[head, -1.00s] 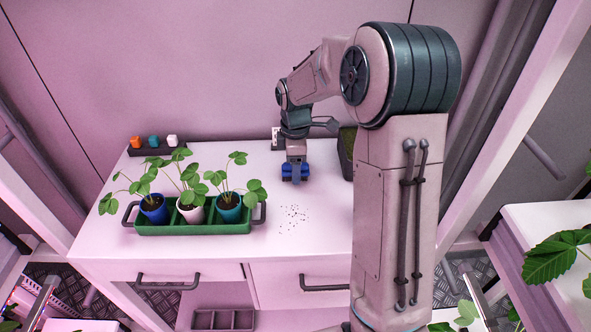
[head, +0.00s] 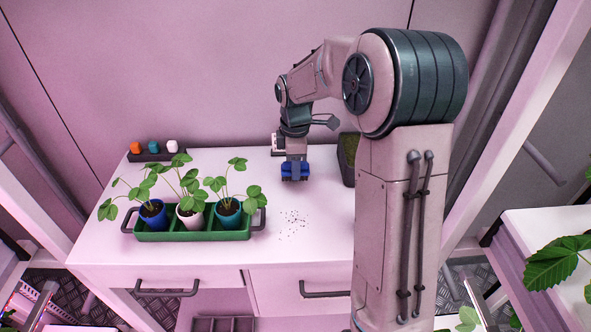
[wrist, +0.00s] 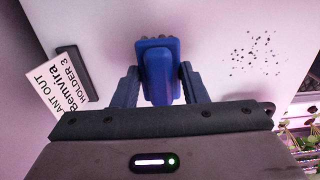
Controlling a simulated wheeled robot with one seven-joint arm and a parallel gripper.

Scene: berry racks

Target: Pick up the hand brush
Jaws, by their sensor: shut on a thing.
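The hand brush (head: 290,172) is blue and sits at the back middle of the white table top, below my arm. My gripper (head: 296,176) points down over it. In the wrist view the blue brush (wrist: 158,70) stands between the two dark blue fingers of my gripper (wrist: 157,86), which are shut on it. Short bristle tufts show at its far end. I cannot tell whether the brush is touching the table or just above it.
Dark crumbs (head: 293,222) lie in front of the brush. A green tray (head: 190,236) with three potted plants stands left. A dark holder (head: 160,156) with small coloured pieces is at the back left. A sign card (wrist: 68,82) stands beside the brush. A dark planter (head: 348,158) is right.

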